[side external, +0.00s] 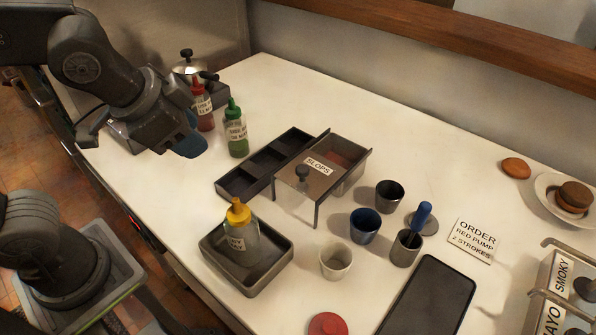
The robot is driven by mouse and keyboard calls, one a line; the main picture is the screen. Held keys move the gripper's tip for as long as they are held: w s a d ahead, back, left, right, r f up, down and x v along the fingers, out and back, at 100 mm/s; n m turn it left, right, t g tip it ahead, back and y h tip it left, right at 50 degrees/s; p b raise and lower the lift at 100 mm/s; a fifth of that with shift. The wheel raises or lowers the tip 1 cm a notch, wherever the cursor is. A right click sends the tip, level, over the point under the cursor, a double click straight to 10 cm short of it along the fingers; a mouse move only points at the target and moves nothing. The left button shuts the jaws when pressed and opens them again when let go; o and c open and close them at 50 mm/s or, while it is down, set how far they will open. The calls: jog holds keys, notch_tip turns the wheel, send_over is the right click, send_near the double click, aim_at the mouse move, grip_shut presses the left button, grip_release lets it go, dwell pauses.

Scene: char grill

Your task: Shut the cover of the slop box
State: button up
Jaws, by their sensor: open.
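The slop box (352,180) is a grey metal box near the middle of the counter. The cover sits between two dark rails and extends out to the front left of the box. The back right part of the box is uncovered and shows a reddish-brown inside. My gripper (188,145) is open, up and to the left of the box, clear of the cover.
A dark divided tray (236,181) lies left of the box. Green (237,140) and red (203,115) bottles stand near my gripper. A yellow-capped bottle (240,235) stands in a tray in front. Several cups, including a blue one (365,230), stand close to the box's right.

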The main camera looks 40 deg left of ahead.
jog(key=d+m, duration=0.2)
jog(key=d, duration=0.1)
jog(key=w+d+m, duration=0.1)
jog(key=d+m, duration=0.1)
jog(key=d, duration=0.2)
jog(key=w+d+m+h, duration=0.1)
jog(key=d+m, duration=0.1)
jog(key=d, duration=0.1)
jog(key=shift+d+f+t, duration=0.3)
jog(key=shift+d+f, duration=0.05)
jog(key=shift+f, duration=0.05)
jog(key=c, duration=0.6)
jog(key=shift+d+m, duration=0.3)
jog(key=shift+d, duration=0.05)
grip_shut()
send_near(326, 164)
jog(key=s+f, duration=0.2)
jog(key=s+d+f, duration=0.1)
jog(key=s, duration=0.1)
jog(key=shift+s+d+f, duration=0.2)
jog(key=shift+s+f, duration=0.1)
jog(key=shift+f, duration=0.05)
jog(key=shift+w+a, duration=0.15)
jog(key=shift+w, duration=0.15)
jog(key=w, duration=0.9)
jog(key=shift+w, duration=0.2)
